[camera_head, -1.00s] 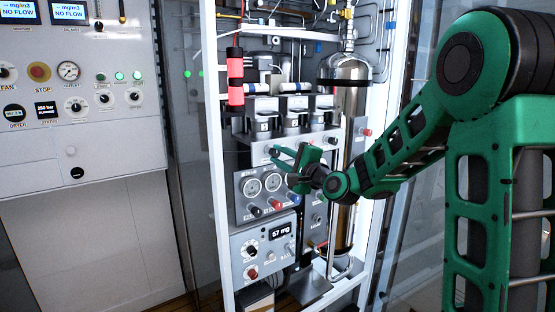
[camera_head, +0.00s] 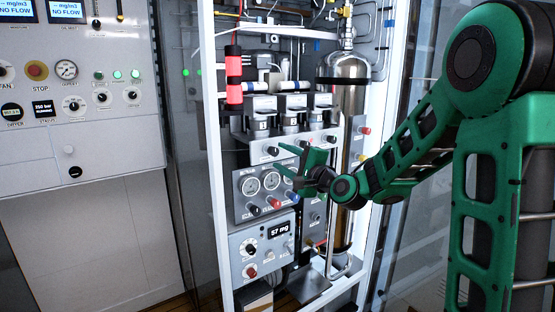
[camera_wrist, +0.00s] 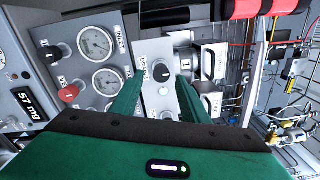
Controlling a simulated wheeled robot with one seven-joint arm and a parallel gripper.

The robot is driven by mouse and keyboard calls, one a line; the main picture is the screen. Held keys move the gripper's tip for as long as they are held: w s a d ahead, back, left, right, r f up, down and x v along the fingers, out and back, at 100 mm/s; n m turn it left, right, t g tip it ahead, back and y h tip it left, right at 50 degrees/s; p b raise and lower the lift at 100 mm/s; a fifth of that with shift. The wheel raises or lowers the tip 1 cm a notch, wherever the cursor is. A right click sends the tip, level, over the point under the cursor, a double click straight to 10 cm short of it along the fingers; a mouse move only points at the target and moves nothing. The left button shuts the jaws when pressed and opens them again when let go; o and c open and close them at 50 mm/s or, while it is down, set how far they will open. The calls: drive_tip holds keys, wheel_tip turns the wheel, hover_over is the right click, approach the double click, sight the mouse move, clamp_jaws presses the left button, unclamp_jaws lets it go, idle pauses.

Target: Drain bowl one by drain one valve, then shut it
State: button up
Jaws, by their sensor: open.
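The drain one valve is a black knob (camera_wrist: 162,72) on a light panel in the wrist view, with vertical "DRAIN" lettering beside it. Bowl one's housing (camera_wrist: 186,63), marked with a 1, is just right of it there. In the head view, the row of bowl housings (camera_head: 293,122) stands above the drain panel (camera_head: 322,141). My gripper (camera_head: 279,158) is open and empty in front of that panel. In the wrist view, its green fingers (camera_wrist: 160,95) point toward the knob from below, one to each side, apparently not touching it. The bowl's contents cannot be made out.
Two round gauges (camera_head: 262,183) with a red knob (camera_head: 275,203) below sit under the drain panel. A red cylinder (camera_head: 234,75) stands at the upper left. A white frame post (camera_head: 216,160) and a tall metal cylinder (camera_head: 350,90) flank the equipment.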

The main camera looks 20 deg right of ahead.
drive_tip(key=v, duration=0.8)
drive_tip(key=shift+d+f, duration=0.1)
drive_tip(key=shift+f, duration=0.05)
drive_tip(key=s+d+f+n+g+h, duration=0.1)
drive_tip(key=s+d+f+n+g, duration=0.1)
drive_tip(key=s+f+n+g, duration=0.35)
drive_tip(key=s+d+f+n+g+h, duration=0.2)
drive_tip(key=s+d+f+n+g, duration=0.15)
drive_tip(key=s+f, duration=0.35)
drive_tip(key=s+d+f+g, duration=0.1)
drive_tip(key=s+d+g, duration=0.1)
drive_tip(key=s, duration=0.6)
drive_tip(key=s+d+f+n+g+h, duration=0.1)
drive_tip(key=s+d+f+g, duration=0.1)
drive_tip(key=s, duration=0.7)
drive_tip(key=s+d+f+n+g+h, duration=0.1)
drive_tip(key=s+d+g, duration=0.2)
drive_tip(key=s, duration=0.5)
drive_tip(key=shift+s+d+f+g, duration=0.25)
drive_tip(key=shift+s+d+g, duration=0.15)
drive_tip(key=shift+g, duration=0.4)
